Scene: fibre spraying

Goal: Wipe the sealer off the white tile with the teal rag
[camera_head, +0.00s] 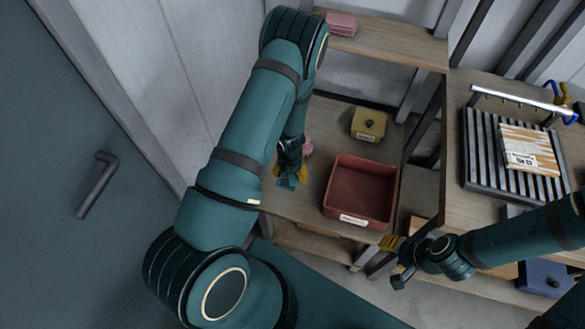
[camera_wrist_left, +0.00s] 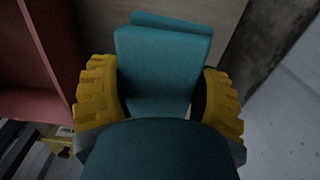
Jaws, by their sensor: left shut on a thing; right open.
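The teal rag (camera_head: 287,184) hangs at the tip of my left gripper (camera_head: 289,173), just left of the red bin. In the left wrist view the folded rag (camera_wrist_left: 162,70) sits between the two yellow fingers of my left gripper (camera_wrist_left: 160,98), which is shut on it. A second teal layer shows behind it; I cannot tell whether it is the same rag. The white tile (camera_head: 530,148), with tan streaks and a label, lies on a dark ribbed rack (camera_head: 480,150) at the right. My right gripper (camera_head: 393,262) is open and empty, below the red bin.
A red bin (camera_head: 347,208) and a yellow container (camera_head: 369,124) stand on the wooden shelf. Pink folded cloths (camera_head: 341,24) lie on the upper shelf. A silver bar (camera_head: 520,101) runs behind the tile. A blue box (camera_head: 545,277) is at the lower right. A post separates the shelf and worktable.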

